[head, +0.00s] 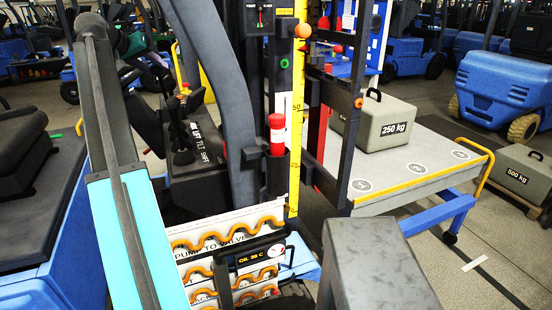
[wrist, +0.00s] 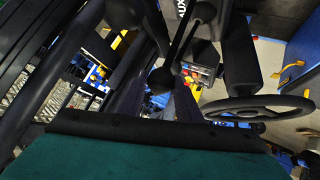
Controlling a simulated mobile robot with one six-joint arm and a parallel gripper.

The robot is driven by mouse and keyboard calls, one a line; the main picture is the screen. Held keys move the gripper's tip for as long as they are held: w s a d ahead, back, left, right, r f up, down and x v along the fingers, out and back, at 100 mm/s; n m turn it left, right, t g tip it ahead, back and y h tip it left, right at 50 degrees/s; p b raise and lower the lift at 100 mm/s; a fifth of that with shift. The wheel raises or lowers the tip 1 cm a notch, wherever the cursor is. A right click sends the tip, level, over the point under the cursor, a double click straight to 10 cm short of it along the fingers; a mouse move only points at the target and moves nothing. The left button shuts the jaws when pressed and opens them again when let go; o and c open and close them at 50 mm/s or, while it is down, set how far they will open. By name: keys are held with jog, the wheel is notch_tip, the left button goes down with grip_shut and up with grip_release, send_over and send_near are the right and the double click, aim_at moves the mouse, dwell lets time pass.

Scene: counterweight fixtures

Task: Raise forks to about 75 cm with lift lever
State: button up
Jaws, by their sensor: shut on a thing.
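The dark control levers (head: 178,120) stand on the forklift's panel, labelled LIFT, TILT and SHIFT. In the wrist view a black lever knob (wrist: 160,80) is close ahead of my teal wrist housing. My gripper (head: 130,72) is beside the levers and shut on what looks like a lever; its fingertips are hard to make out among the dark parts. A yellow height scale (head: 297,120) runs up the mast, with the 50 mark readable. An orange ball (head: 303,31) sits on it well above 50. The forks cannot be made out clearly.
A 250 kg weight (head: 374,124) rests on a grey platform (head: 415,165) at the right; a 500 kg weight (head: 515,175) is beyond. The steering wheel (wrist: 260,108) is right of the levers in the wrist view. Hose-marked panels (head: 225,230) stand below the mast.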

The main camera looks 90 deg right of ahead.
dwell(0.4)
jog(key=shift+s+d+r, duration=0.1)
jog(key=shift+s+d, duration=0.2)
jog(key=shift+s, duration=0.4)
jog(key=shift+s+d, duration=0.25)
jog(key=shift+s, duration=0.45)
jog(key=o, duration=0.9)
jog(key=shift+p, duration=0.3)
jog(key=p+v, duration=0.3)
jog(key=v, duration=0.7)
